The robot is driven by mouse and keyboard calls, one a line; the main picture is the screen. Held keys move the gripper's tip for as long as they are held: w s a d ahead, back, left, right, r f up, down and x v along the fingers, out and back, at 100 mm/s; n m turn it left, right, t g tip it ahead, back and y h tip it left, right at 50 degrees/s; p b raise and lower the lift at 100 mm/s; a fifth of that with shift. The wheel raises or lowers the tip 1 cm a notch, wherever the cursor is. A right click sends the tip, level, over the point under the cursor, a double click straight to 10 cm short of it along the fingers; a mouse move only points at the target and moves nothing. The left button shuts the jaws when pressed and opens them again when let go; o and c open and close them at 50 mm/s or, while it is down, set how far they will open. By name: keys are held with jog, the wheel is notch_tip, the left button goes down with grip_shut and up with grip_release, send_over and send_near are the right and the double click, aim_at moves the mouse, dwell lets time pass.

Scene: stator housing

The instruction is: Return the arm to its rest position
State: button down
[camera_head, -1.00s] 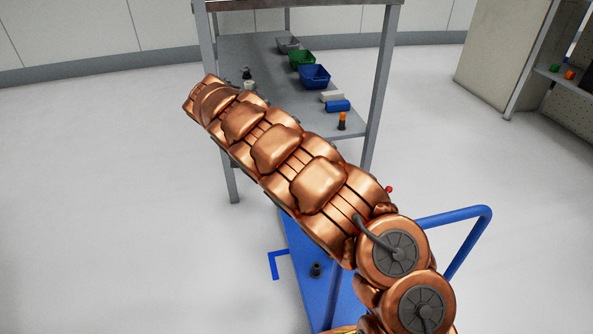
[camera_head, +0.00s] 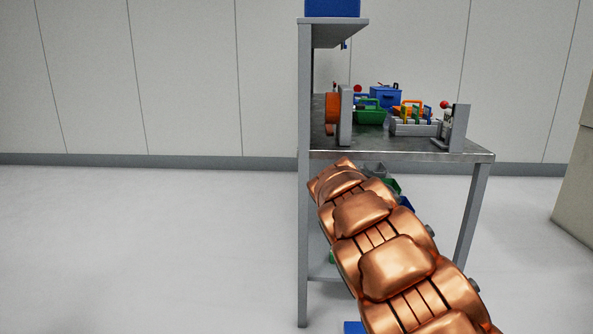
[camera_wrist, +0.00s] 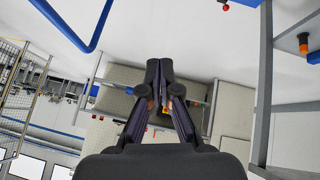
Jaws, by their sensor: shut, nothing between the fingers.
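My gripper (camera_wrist: 159,68) shows in the wrist view with its two dark fingers meeting at the tips. It is shut and nothing is held at the tips. My copper-coloured arm reaches up from the lower right in the head view and ends in front of the workbench (camera_head: 478,157). My gripper is not visible in the head view.
The bench top holds an upright grey plate with an orange disc (camera_head: 333,115), green (camera_head: 369,115) and blue (camera_head: 386,95) containers and a grey bracket (camera_head: 455,128). Bins sit on the lower shelf behind my arm. The floor (camera_head: 150,240) at left is clear. A blue rail (camera_wrist: 68,28) shows in the wrist view.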

jog(key=s+d+r+n+y+p, duration=0.2)
jog(key=s+r+n+y+p, duration=0.35)
jog(key=s+r+p, duration=1.45)
jog(key=s+a+r+n+y+p, duration=0.1)
jog(key=s+a+r+n+p, duration=0.3)
jog(key=s+r+n+p, duration=0.1)
jog(key=s+a+r+n+y+p, duration=0.1)
jog(key=s+a+r+n+p, duration=0.3)
jog(key=s, duration=0.7)
notch_tip(320, 180, up, 3)
jog(key=n+p, duration=0.2)
jog(key=p, duration=0.2)
jog(key=shift+a+f+p, duration=0.15)
jog(key=shift+a+p, duration=0.15)
jog(key=shift+p, duration=0.05)
jog(key=shift+d, duration=0.15)
